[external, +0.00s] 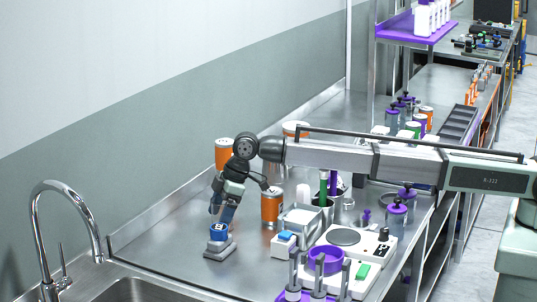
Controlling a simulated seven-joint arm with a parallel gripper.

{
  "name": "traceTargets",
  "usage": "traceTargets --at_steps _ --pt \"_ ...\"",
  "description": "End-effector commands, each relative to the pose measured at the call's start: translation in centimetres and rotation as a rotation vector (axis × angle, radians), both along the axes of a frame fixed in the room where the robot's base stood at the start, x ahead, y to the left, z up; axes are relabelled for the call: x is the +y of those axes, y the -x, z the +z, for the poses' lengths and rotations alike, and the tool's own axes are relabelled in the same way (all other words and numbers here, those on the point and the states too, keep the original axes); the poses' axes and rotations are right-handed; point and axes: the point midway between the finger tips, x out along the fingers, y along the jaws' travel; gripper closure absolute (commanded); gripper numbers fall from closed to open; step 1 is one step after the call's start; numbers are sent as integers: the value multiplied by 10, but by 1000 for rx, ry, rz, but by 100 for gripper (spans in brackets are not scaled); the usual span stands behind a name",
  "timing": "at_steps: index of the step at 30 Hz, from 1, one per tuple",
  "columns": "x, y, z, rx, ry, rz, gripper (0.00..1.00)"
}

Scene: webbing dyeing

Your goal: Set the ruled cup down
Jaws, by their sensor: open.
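My gripper (224,216) reaches down at the left of the bench. Its fingers are apart, just above a small blue round piece (218,232) on a grey base (219,249). Whether the fingers touch the blue piece cannot be told at this size. I cannot make out ruled marks on any cup. A small clear cup (347,211) stands right of the middle of the bench, and I cannot tell whether it is the ruled one.
Orange cans stand behind (223,152) and right (271,207) of my gripper. A white scale (346,238), a purple ring-shaped dish (326,262) and purple-lidded jars (396,217) crowd the right. The sink (130,290) is at front left. Bare steel (165,240) lies left of the grey base.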

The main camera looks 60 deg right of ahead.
Motion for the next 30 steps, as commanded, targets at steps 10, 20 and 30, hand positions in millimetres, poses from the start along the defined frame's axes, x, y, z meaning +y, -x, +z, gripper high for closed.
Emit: traceTargets --at_steps 10,20,30 --pt "-5 5 20 -1 0 0 5" --pt "-22 22 77 -2 -1 0 5" --pt "-32 32 110 0 0 0 5"
